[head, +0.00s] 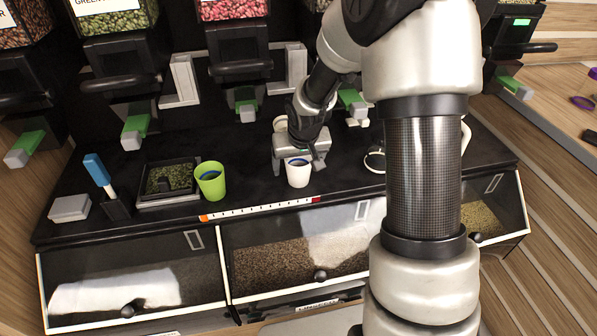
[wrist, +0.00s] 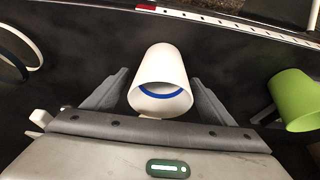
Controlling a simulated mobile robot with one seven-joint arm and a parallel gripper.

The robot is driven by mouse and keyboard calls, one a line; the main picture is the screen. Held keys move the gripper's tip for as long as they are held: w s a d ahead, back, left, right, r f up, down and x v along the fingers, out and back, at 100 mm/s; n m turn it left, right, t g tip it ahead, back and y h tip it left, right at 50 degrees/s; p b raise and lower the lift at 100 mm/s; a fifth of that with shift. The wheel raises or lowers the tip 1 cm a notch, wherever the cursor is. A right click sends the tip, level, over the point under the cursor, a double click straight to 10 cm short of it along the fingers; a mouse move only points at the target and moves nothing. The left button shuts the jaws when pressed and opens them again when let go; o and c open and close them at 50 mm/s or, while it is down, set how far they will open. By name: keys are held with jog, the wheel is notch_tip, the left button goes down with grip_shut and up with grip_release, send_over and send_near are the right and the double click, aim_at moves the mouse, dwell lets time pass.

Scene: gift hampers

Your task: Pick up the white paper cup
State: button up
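The white paper cup (head: 298,176) stands upright on the black counter, in the middle of the head view. In the wrist view the cup (wrist: 160,64) is centred, with a blue band showing inside its mouth. My gripper (head: 299,166) is directly at the cup, with one finger on each side of it. In the wrist view the two grey fingers of my gripper (wrist: 158,92) flank the cup, spread about as wide as its rim. Small gaps seem to show beside the cup in the head view, so the fingers look open around it.
A green cup (head: 210,181) stands to the left, also at the right of the wrist view (wrist: 295,98). A black tray (head: 150,196) of green bits, a blue-handled tool (head: 98,170) and a white block (head: 70,208) are farther left. Green-handled dispensers (head: 135,132) line the back.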

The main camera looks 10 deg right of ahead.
aim_at(296, 162)
jog(key=c, duration=1.1)
jog(key=shift+o, duration=0.2)
jog(key=shift+r, duration=0.15)
jog(key=shift+c, duration=0.2)
jog(key=shift+r, duration=0.6)
notch_tip(296, 162, up, 2)
jog(key=shift+r+p, duration=0.15)
jog(key=shift+p, duration=0.3)
jog(key=s+b, duration=0.2)
jog(key=s, duration=1.5)
jog(key=w+r, duration=0.5)
jog(key=w, duration=0.3)
jog(key=p+v, duration=0.5)
jog(key=p, duration=1)
jog(key=shift+r, duration=0.35)
